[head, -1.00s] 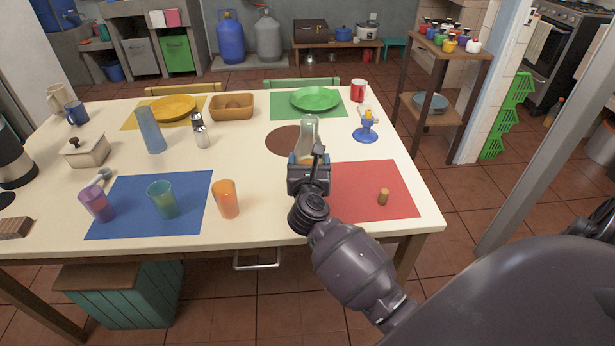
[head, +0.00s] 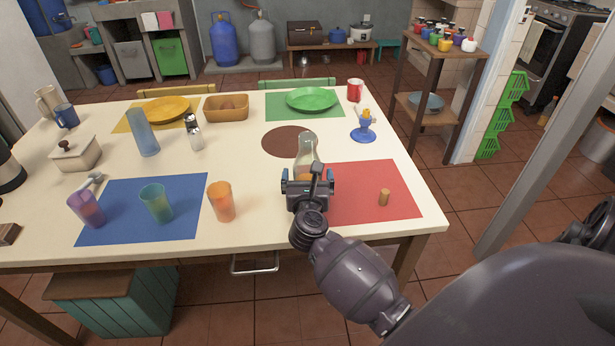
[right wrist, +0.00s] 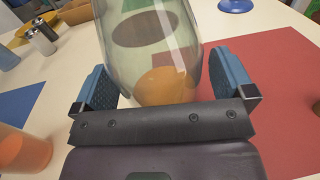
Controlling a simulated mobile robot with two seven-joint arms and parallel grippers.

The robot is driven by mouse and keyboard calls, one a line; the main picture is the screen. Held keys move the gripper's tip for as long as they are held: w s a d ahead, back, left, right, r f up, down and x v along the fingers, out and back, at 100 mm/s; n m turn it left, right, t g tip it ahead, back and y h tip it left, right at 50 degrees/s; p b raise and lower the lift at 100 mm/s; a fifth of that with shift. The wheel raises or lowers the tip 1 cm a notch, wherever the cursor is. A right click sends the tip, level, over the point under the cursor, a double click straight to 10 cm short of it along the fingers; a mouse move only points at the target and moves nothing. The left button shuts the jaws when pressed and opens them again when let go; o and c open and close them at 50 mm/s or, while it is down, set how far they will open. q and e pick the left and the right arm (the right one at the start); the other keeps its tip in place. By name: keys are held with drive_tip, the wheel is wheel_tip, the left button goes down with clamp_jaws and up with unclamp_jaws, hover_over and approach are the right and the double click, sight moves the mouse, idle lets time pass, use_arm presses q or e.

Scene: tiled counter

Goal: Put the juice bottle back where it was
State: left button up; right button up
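The juice bottle (head: 306,148) is clear glass with orange juice low inside. It is upright on the near side of the brown round mat (head: 278,141), by the red mat's left edge; its base is hidden in the head view. My right gripper (head: 308,174) is open around the bottle. In the right wrist view the bottle (right wrist: 150,45) is between the spread blue fingers (right wrist: 163,85), with a visible gap at the right finger. My left gripper is not in view.
A cork-like piece (head: 384,197) lies on the red mat (head: 350,205). An orange cup (head: 221,202) stands left of my gripper, near the blue mat (head: 115,225). A blue-based item (head: 363,130) and a red mug (head: 355,90) stand beyond, to the right.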

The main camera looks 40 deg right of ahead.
drive_tip(key=shift+r, duration=0.25)
drive_tip(key=v, duration=1.1)
drive_tip(key=shift+s+a+f+p, duration=0.1)
drive_tip(key=shift+s+a+p, duration=0.15)
drive_tip(key=shift+s+p, duration=0.1)
drive_tip(key=s+a+f+n+t+y, duration=0.25)
drive_tip(key=s+n+y, duration=0.2)
drive_tip(key=n, duration=0.95)
drive_tip(key=s+a+f+n+t+y, duration=0.15)
drive_tip(key=s+a+n+y, duration=0.35)
drive_tip(key=n, duration=0.9)
drive_tip(key=s+d+f+n+g+y, duration=0.1)
drive_tip(key=s+d+f+n+g, duration=0.3)
drive_tip(key=n, duration=1.3)
drive_tip(key=s+f+g, duration=0.3)
drive_tip(key=s+f, duration=0.3)
drive_tip(key=shift+s, duration=0.4)
drive_tip(key=shift+f+y, duration=0.1)
drive_tip(key=shift+y, duration=0.15)
